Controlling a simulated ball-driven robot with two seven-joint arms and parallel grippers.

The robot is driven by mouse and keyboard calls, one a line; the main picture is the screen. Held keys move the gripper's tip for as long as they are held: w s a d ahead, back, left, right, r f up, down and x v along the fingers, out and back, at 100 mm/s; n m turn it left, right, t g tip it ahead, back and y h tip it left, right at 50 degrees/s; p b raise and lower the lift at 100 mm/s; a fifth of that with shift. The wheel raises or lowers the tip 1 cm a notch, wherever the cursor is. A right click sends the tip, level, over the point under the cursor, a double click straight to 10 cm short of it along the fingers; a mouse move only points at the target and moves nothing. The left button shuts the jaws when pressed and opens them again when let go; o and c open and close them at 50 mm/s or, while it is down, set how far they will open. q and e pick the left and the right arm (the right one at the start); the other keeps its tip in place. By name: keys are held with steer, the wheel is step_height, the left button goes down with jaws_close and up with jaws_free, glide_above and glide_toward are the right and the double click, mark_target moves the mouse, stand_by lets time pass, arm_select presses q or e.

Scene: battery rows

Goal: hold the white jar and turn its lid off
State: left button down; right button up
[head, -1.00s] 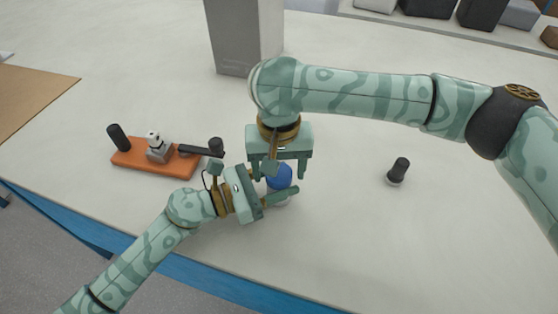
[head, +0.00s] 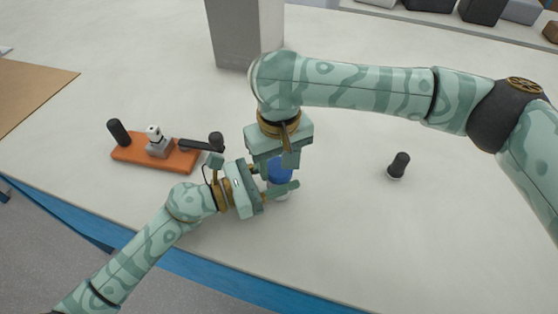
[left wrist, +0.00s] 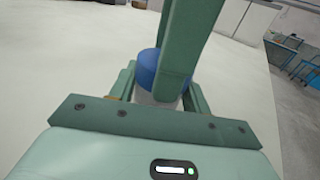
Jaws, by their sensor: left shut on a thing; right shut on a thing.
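The white jar (head: 281,197) stands on the table, mostly hidden by my grippers; its blue lid (head: 279,172) sits on top. In the left wrist view the blue lid (left wrist: 147,66) shows above a strip of the white jar (left wrist: 148,98). My left gripper (head: 275,193) is level with the jar's body and shut on it from the left. My right gripper (head: 278,164) points down from above and is shut on the lid. A green bar crosses in front of the lid in the left wrist view and hides part of it.
An orange board (head: 180,164) with black posts and a small grey-white fixture lies to the left. A small dark-topped object (head: 399,166) stands to the right. A grey block (head: 245,35) stands behind. The table front right is clear.

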steer(key=shift+d, duration=0.1)
stand_by(0.7)
steer(key=o, duration=1.1)
step_height(320, 180, up, 4)
steer(key=shift+r, duration=0.6)
steer(key=shift+c, duration=0.5)
step_height(320, 180, up, 2)
steer(key=shift+r, duration=0.2)
step_height(320, 180, down, 8)
steer(key=shift+r, duration=0.2)
